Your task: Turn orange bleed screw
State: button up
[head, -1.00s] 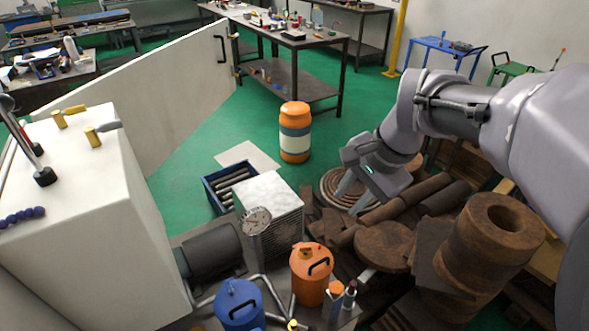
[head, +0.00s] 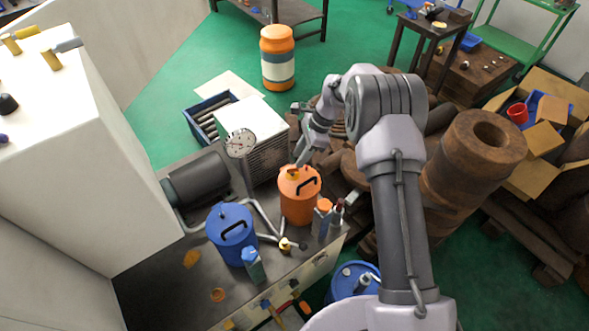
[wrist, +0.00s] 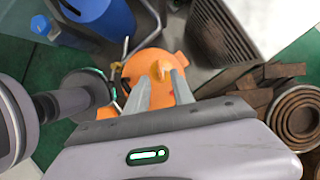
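The orange canister (head: 299,203) stands on the dark bench top, with a black handle on its lid. The bleed screw (head: 293,174) is a small orange-yellow piece on that lid; in the wrist view the screw (wrist: 160,70) shows as a raised wing. My gripper (head: 300,160) is just above and behind the canister lid. In the wrist view my gripper (wrist: 161,77) has its two grey fingers apart, with the screw between or just beyond the tips. I cannot tell whether the fingers touch it.
A blue canister (head: 231,232) stands to the left, and small bottles (head: 322,217) stand close at the right. A white finned box (head: 255,140) with a round gauge (head: 240,143) is behind. Brown scrap and a rusty cylinder (head: 475,160) lie to the right. Bent pipes (head: 265,220) run between the canisters.

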aim_at(294, 168)
jog(key=b+x, duration=0.1)
jog(key=x, duration=0.4)
jog(key=shift+c, duration=0.4)
grip_shut()
